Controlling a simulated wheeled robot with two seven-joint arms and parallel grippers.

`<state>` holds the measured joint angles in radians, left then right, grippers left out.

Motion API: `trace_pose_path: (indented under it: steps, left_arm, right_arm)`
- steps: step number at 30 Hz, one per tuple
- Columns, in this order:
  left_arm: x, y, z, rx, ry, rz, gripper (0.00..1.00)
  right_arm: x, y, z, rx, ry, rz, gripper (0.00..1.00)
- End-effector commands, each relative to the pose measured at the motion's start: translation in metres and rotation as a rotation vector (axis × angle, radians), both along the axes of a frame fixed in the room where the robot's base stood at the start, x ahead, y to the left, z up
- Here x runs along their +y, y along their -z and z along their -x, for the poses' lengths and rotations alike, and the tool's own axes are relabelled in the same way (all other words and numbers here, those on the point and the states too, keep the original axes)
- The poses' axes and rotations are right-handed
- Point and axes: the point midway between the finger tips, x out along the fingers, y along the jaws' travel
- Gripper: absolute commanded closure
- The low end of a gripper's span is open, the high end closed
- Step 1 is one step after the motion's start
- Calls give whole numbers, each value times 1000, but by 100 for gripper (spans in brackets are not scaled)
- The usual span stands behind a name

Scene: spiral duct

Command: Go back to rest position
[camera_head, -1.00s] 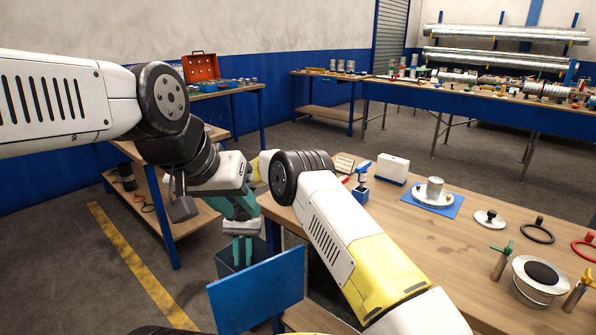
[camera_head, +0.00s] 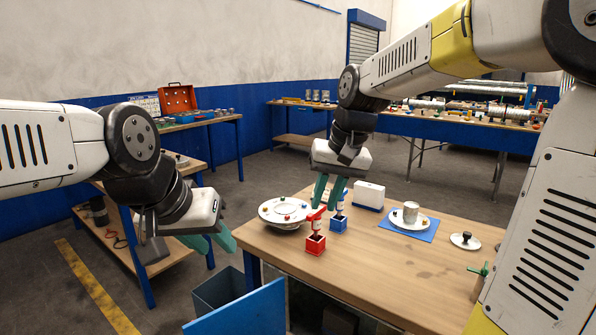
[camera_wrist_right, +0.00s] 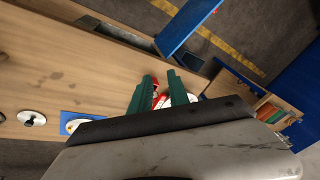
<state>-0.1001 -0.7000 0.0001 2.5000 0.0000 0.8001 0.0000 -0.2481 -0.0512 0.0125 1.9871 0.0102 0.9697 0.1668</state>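My left gripper (camera_head: 222,244) is at the left in the head view, beyond the table's left edge, above the floor. Its green fingers are apart, with nothing seen between them. My right gripper (camera_head: 328,199) points down over the table (camera_head: 400,272), in front of the white box. Its fingers are apart, also in the right wrist view (camera_wrist_right: 159,84), where red and white things show behind them.
A white round plate (camera_head: 285,211) lies left of the tools. The table's front middle is clear.

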Motion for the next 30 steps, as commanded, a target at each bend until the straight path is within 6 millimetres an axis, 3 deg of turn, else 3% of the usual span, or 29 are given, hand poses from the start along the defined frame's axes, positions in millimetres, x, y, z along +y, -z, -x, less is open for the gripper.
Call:
trace_pose_path:
  steps: [1,6,13,18,30]
  left_arm:
    - [0,0,0,0,0,0,64]
    - [0,0,0,0,0,0,64]
    - [0,0,0,0,0,0,64]
    - [0,0,0,0,0,0,64]
    - [0,0,0,0,0,0,64]
  right_arm:
    - [-15,-7,18,-38,10,-3,78]
    - [-51,-13,75,-152,29,-4,78]
    - [-78,-1,133,-269,47,10,78]
    - [-83,7,150,-306,52,17,78]
    - [-84,8,151,-309,52,17,78]
